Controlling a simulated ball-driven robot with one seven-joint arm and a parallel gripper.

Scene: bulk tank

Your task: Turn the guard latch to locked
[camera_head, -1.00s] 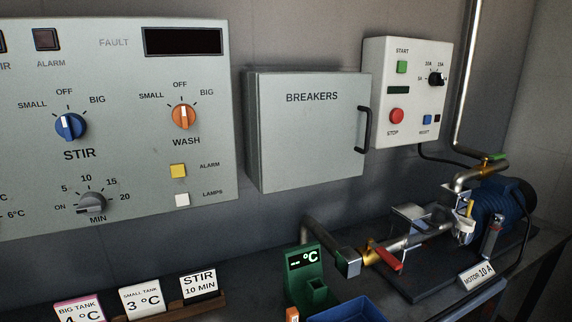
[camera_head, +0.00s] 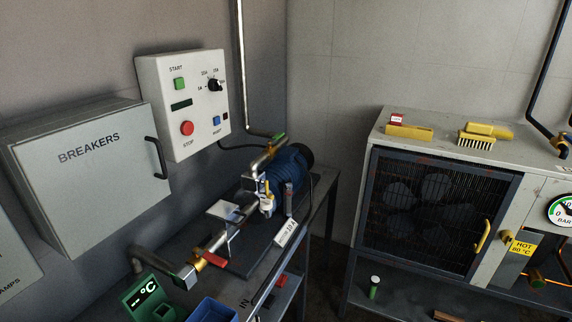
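I cannot tell for sure which part is the guard latch, and no lock marking is readable. A pump with a blue motor (camera_head: 286,170) stands on the bench at centre, with metal pipework and a flat grey plate (camera_head: 223,210) beside it. A small white and yellow fitting (camera_head: 267,199) sits between the pipe and motor, and a short upright lever (camera_head: 290,200) is just right of it. At right, a dark mesh door (camera_head: 420,212) covers round shapes and has a yellow handle (camera_head: 482,236). My gripper is not in view.
A closed breaker cabinet (camera_head: 85,180) and a start/stop box (camera_head: 185,105) hang on the left wall. A green thermometer unit (camera_head: 148,300) and a blue bin (camera_head: 213,310) are at the front. A dark floor gap separates bench and cabinet.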

